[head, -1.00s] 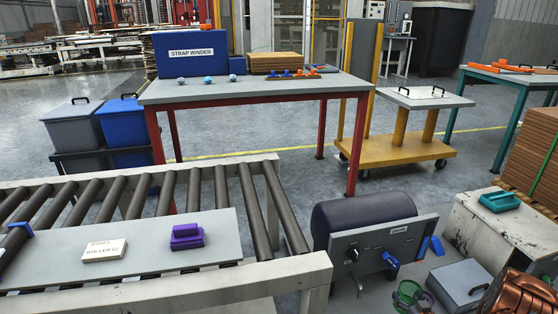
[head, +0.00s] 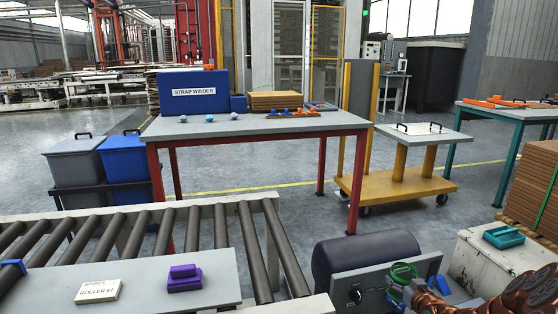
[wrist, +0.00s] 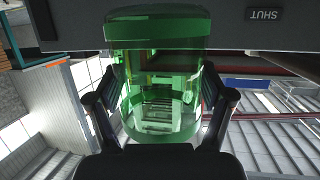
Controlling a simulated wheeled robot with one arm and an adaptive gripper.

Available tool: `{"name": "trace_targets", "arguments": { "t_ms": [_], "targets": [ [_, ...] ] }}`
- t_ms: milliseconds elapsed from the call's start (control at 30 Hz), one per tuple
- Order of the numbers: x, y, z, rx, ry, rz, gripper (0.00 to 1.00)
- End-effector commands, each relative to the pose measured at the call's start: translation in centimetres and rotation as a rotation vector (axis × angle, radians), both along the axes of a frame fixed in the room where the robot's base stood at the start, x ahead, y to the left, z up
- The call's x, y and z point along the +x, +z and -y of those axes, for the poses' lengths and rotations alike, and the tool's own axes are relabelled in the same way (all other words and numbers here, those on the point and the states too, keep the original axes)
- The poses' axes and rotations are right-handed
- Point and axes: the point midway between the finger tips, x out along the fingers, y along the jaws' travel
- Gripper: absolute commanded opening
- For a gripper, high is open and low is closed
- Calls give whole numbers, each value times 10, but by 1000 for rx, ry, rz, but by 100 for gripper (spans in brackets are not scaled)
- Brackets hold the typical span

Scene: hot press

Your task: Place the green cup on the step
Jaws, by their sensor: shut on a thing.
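The green see-through cup (wrist: 158,85) is between the two fingers of my gripper (wrist: 160,115) in the wrist view. The fingers are shut on its sides. In the head view the cup (head: 403,271) shows small, in front of the grey panel (head: 370,283) with a black knob. My copper-coloured arm reaches in from the lower right and covers part of that panel. A scuffed white block (head: 466,262) stands right of the panel, apart from the cup; I cannot tell if it is the step.
A teal item (head: 503,237) lies on the white block. A dark roller (head: 366,254) lies behind the panel. The roller conveyor (head: 140,232) fills the left, with a purple item (head: 185,278). A yellow cart (head: 395,185) and stacked boards (head: 535,190) stand farther back.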

Motion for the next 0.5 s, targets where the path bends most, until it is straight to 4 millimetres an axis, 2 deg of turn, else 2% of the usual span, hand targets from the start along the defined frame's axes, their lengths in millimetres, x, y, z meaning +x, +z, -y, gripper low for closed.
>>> {"name": "trace_targets", "arguments": {
  "t_ms": [33, 500],
  "targets": [
    [2, 13, -8, 1, 6, 6, 44],
    [3, 107, -84, -2, 83, 9, 44]
  ]
}}
